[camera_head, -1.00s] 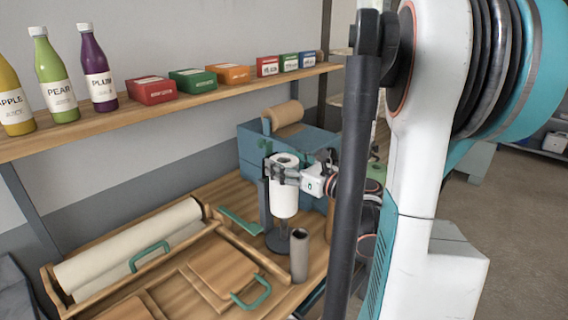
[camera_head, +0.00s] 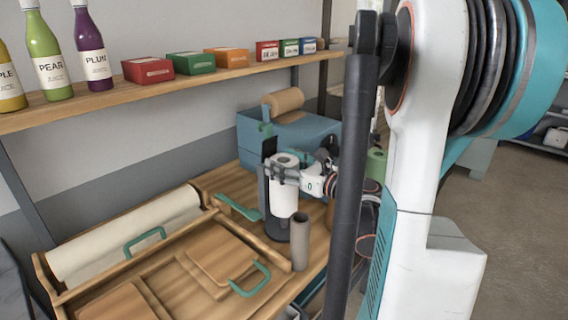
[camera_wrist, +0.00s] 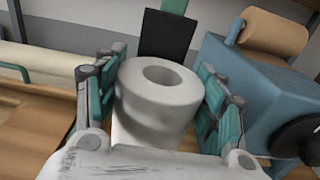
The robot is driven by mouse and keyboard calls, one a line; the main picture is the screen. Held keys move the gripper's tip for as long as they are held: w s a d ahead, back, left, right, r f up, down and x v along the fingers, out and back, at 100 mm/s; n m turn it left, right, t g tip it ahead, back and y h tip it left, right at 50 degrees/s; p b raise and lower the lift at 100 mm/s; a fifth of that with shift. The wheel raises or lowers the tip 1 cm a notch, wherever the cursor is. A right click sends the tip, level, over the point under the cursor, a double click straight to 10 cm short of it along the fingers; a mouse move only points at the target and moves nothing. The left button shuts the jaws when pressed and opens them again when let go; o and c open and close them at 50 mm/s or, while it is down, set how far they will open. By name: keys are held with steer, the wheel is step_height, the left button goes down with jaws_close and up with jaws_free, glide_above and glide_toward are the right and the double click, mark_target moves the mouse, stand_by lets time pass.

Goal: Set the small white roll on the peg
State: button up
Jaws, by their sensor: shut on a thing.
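The small white roll (camera_head: 284,202) stands upright, its hollow core facing up. My gripper (camera_head: 284,172) is shut on its upper part, with a finger on each side. In the wrist view the roll (camera_wrist: 160,92) sits between the teal-padded fingers of my gripper (camera_wrist: 160,100). The roll is right over the dark base (camera_head: 276,232) of a stand, in front of a dark upright plate (camera_wrist: 168,34). The peg is hidden, apparently behind or inside the roll. I cannot tell whether the roll's lower end touches the base.
A grey tube (camera_head: 300,245) stands close to the right of the base. A blue machine with a brown paper roll (camera_head: 284,101) is behind. A wooden tray with a large cream roll (camera_head: 125,238) lies left. A green-handled tool (camera_head: 238,208) lies beside the stand. A green roll (camera_head: 376,164) is farther right.

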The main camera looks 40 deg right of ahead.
steer(key=shift+f+b, duration=2.75)
steer(key=shift+f, duration=0.45)
steer(key=o, duration=2)
steer(key=shift+c, duration=0.2)
steer(key=shift+r, duration=5.05)
steer(key=shift+a, duration=0.1)
